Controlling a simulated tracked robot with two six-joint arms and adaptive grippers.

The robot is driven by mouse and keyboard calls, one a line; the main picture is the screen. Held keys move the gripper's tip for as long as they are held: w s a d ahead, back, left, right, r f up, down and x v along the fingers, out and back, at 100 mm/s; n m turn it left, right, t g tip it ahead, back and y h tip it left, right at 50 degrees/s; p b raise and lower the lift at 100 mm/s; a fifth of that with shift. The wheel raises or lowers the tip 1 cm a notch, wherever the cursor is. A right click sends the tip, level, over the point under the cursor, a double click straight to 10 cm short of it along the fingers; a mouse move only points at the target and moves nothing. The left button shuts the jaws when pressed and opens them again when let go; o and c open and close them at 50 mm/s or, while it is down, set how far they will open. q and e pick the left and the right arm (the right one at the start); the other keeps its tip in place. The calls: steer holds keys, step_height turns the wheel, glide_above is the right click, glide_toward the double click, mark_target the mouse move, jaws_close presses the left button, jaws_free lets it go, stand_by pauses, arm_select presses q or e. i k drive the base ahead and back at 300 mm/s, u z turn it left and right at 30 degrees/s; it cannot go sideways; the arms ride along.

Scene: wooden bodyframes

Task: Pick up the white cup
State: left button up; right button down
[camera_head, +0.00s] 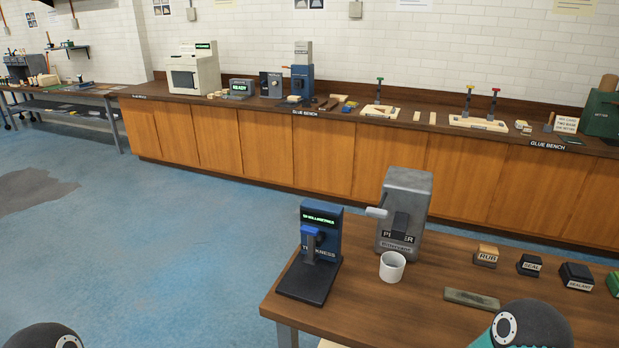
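The white cup (392,267) stands upright on the near wooden table (370,318). It is just in front of a grey machine (404,205) with a lever and a label that is only partly readable, and right of a blue thickness gauge (318,245). Nothing of mine touches the cup. A rounded dark part of my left arm shows at the bottom left corner. A similar part of my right arm shows at the bottom right, over the table's near side. Neither gripper's fingers are in view.
Labelled blocks, one marked RUB (486,257) and one marked SEALANT (577,277), sit right of the cup. A flat grey-green bar (472,299) lies between. A long glue bench (350,150) with tools runs along the back wall. The blue floor at left is open.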

mark_target(392, 264)
steer(key=u, duration=1.75)
steer(key=i, duration=0.1)
steer(key=z, duration=3.2)
steer(key=i, duration=0.4)
steer(key=u, duration=0.1)
